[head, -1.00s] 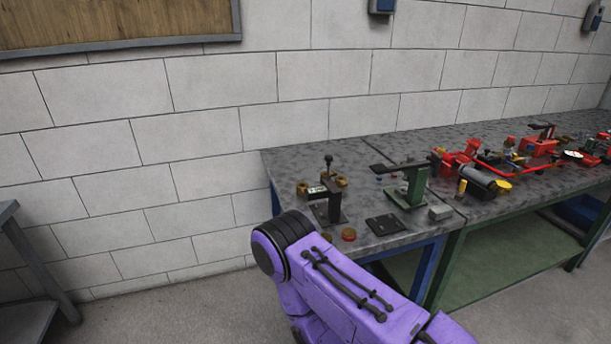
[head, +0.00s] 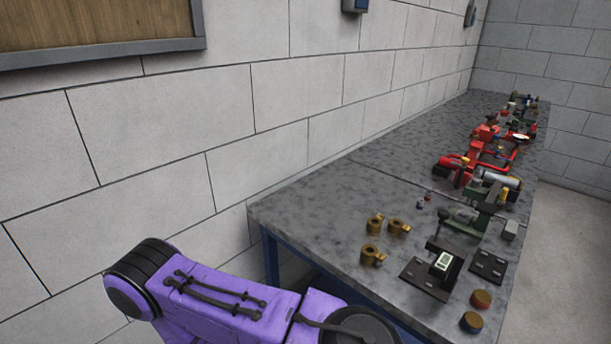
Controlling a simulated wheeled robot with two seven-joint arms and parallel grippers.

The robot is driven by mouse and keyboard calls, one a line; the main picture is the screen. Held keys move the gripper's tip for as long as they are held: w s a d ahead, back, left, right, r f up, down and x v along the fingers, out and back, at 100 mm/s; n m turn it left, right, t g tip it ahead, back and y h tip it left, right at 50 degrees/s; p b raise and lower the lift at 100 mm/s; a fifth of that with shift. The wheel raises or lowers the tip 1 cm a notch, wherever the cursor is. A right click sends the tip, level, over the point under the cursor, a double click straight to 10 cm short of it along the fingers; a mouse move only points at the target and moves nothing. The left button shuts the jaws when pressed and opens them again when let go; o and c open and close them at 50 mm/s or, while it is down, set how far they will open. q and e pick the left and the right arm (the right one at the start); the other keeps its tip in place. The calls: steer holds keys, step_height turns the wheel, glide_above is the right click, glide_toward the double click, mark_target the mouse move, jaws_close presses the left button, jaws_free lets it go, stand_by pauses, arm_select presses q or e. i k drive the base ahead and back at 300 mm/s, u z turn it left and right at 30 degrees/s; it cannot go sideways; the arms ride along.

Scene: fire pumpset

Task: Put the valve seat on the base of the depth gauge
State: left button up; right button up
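A dark stand with a small pale display (head: 442,262) stands near the front of the grey workbench and looks like the depth gauge. Its flat dark base plate (head: 418,270) lies on the benchtop, and I see no part lying on it. Several brass-coloured ring-like fittings with side lugs (head: 397,227) stand to its left. Two round pieces lie near the front edge, one reddish on top (head: 481,298) and one darker (head: 471,321). I cannot tell which of these is the valve seat. Neither of my grippers is in view; only a purple link of my arm shows at the bottom.
The grey workbench (head: 310,205) runs along the block wall, with free room at its near left end. A green device (head: 466,217) and a flat black plate (head: 488,265) stand close to the gauge. Red tools (head: 462,166) and a grey cylinder (head: 500,180) lie farther back.

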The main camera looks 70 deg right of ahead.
mark_target(426, 270)
steer(key=i, duration=0.75)
steer(key=z, duration=3.05)
